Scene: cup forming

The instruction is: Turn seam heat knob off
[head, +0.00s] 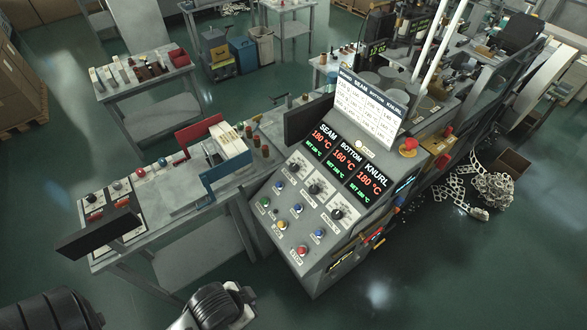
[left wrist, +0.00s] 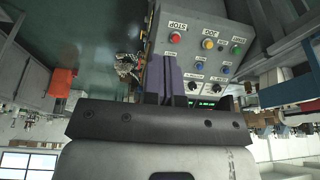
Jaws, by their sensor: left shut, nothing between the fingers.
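The heater console (head: 272,227) stands in the middle of the head view. Its SEAM (head: 322,138), BOTTOM (head: 346,157) and KNURL (head: 372,178) displays each read 180 °C. The seam knob (head: 294,167) is the upper left of three dark knobs below them; its exact pointer angle is too small to read. My left gripper (left wrist: 171,78) is shut and empty in the left wrist view, its purple fingers in front of the upside-down panel. Two knobs show right of the fingers there; I cannot tell which is the seam knob. My right gripper is not in view.
Below the knobs are several push buttons, including a red STOP button (head: 302,250). A red emergency button (head: 409,147) is on the console's right. A workbench (head: 165,243) stands left of the console. Green floor (head: 420,270) is open to the lower right.

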